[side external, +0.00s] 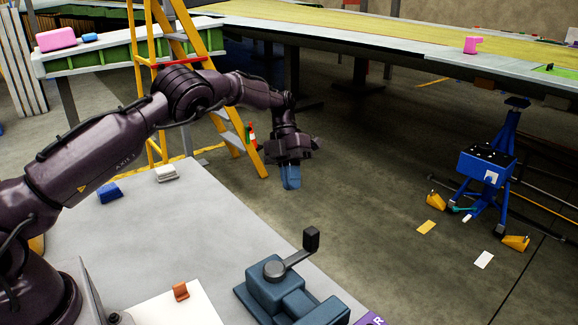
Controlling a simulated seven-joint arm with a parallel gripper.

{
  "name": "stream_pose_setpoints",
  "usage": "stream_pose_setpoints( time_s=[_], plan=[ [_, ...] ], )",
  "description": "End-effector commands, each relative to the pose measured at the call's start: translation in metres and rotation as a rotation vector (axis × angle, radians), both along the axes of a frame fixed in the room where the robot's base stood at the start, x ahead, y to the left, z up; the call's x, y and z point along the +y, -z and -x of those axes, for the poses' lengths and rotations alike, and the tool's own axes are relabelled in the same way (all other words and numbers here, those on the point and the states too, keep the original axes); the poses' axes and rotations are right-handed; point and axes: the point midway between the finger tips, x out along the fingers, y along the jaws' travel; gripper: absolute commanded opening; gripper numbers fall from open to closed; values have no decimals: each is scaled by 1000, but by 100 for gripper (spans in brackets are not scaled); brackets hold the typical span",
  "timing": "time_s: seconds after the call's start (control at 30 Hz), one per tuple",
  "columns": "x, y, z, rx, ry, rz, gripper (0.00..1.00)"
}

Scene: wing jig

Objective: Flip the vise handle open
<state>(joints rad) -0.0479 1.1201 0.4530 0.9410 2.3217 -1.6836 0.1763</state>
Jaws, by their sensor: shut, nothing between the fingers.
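The vise (283,294) is a blue-grey block at the front right edge of the grey table. Its handle (290,262) is a grey lever that runs from a round pivot on top, up and to the right, to a black upright knob (312,239). My gripper (290,184) hangs from my dark purple arm with its blue fingers pointing down. The fingers are shut with nothing between them. In the picture, the gripper is above the handle and a little left of the knob, clearly apart from the vise.
A blue block (109,192) and a pale block (167,173) lie on the grey table (180,225). A small orange-brown piece (181,291) sits on a white plate at the front. A yellow ladder (215,105) stands behind. The table middle is clear.

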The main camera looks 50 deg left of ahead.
Motion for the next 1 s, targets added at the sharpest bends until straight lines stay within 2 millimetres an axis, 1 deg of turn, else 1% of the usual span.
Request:
stream_pose_setpoints(
  time_s=[0.03,0.1,0.3,0.7,0.77,0.87,0.97,1.0],
  plan=[
    [5,-7,-3,-2,1,-2,0],
    [9,-13,-6,0,-2,-2,0],
    [15,-24,-11,1,-1,-2,0],
    [16,-26,-12,4,-3,-3,0],
    [17,-25,-14,-10,-10,-12,0],
    [18,-20,-30,-90,-59,-28,0],
    [17,-5,-56,-217,-204,-9,0],
    [18,-1,-68,-276,-293,9,0]
  ],
)
